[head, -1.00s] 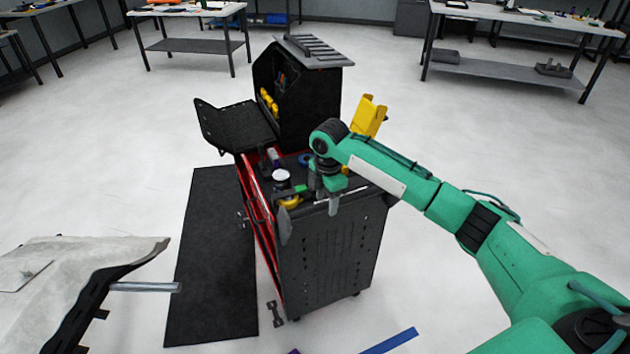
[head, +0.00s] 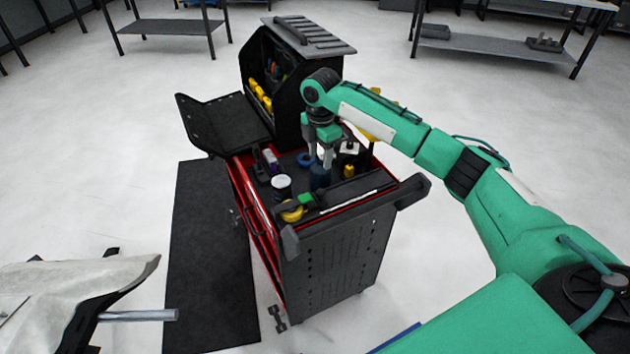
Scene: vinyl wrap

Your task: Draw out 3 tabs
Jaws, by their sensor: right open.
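My right gripper (head: 322,158) points down over the top of the black and red tool cart (head: 335,245). Its fingers are apart, around or just in front of a dark blue cylinder (head: 320,177); I cannot tell if they touch it. A white-topped dark can (head: 281,185), a yellow roll (head: 292,211), a blue ring (head: 305,159) and a green-ended tool (head: 306,200) lie on the cart top. I cannot make out any tabs. My left gripper is not in view.
A cabinet (head: 320,72) stands open at the cart's back, its black panel (head: 215,125) folded out left. A dark mat (head: 208,285) lies on the floor. A pale panel (head: 70,285) is at lower left.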

